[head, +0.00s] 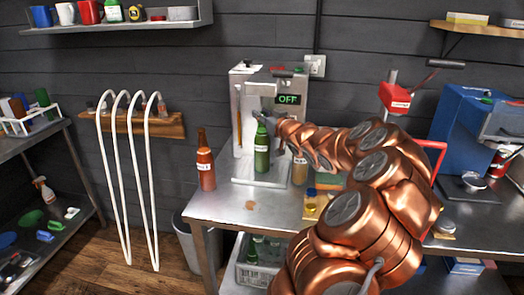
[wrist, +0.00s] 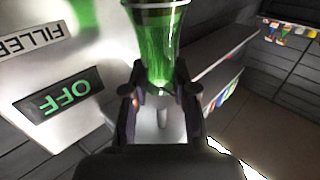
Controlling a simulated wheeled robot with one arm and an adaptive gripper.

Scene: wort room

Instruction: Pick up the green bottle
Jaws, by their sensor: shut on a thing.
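The green bottle (head: 262,150) stands upright at the filler machine on the steel table in the head view. It also shows in the wrist view (wrist: 158,45), between my gripper's fingers. My gripper (wrist: 160,95) is shut on the green bottle. In the head view my copper-coloured arm reaches in from the right and ends at the bottle's upper part. The fingers are too small to make out there. I cannot tell whether the bottle's base touches the filler's plate.
The filler (head: 288,84) reads OFF and stands right behind the bottle. A brown bottle (head: 206,168) with a reddish label stands to the left on the table (head: 230,206). Another bottle (head: 300,168) and a small amber jar (head: 311,205) are to the right. A crate (head: 256,275) with green bottles sits below.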

